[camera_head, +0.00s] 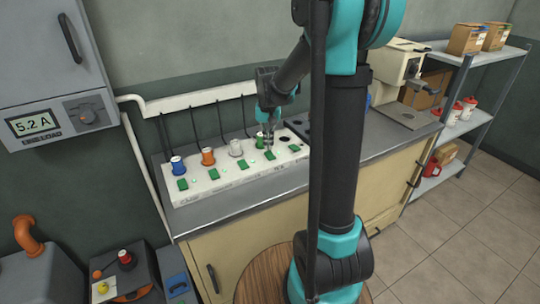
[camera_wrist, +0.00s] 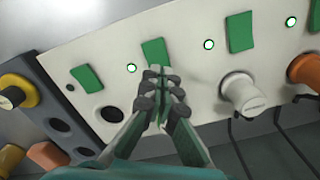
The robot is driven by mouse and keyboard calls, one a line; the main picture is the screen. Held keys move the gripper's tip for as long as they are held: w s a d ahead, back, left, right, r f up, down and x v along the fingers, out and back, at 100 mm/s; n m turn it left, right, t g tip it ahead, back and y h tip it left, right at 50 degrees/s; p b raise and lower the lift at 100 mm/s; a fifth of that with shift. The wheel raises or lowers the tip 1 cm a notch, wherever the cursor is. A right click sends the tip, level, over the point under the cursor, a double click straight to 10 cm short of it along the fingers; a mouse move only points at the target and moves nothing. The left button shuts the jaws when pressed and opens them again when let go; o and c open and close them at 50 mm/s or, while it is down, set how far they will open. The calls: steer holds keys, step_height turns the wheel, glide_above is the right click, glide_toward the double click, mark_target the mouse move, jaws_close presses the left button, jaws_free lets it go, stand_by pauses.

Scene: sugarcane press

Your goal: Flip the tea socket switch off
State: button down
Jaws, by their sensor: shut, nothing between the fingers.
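A white socket strip (camera_head: 228,180) lies on the counter with a row of green rocker switches, coloured plugs and small indicators. Its labels are too small to read surely, so I cannot tell which switch is tea. My gripper (camera_head: 268,150) is shut and empty, pointing down at the fourth switch from the left (camera_head: 270,156). In the wrist view, the fingertips (camera_wrist: 158,72) overlap the lower edge of that green switch (camera_wrist: 155,50); contact is unclear.
A white plug (camera_wrist: 243,95) and an orange plug (camera_head: 208,157) stand along the strip, with a blue plug (camera_head: 178,165) at its end. An empty socket (camera_wrist: 112,113) is beside the gripper. A wall meter (camera_head: 37,122) reads 5.2 A. Cords hang behind the strip.

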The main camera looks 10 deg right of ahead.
mark_target(268, 153)
steer(key=shift+f, duration=1.05)
stand_by(0.6)
steer(key=shift+r, duration=3.5)
steer(key=s+d+f+n+t, duration=0.1)
steer(key=s+f, duration=0.4)
steer(key=s, duration=0.6)
steer(key=s+d+f+n+t, duration=0.1)
steer(key=s+d+f+t, duration=0.2)
steer(key=s+f, duration=0.3)
steer(key=s, duration=0.5)
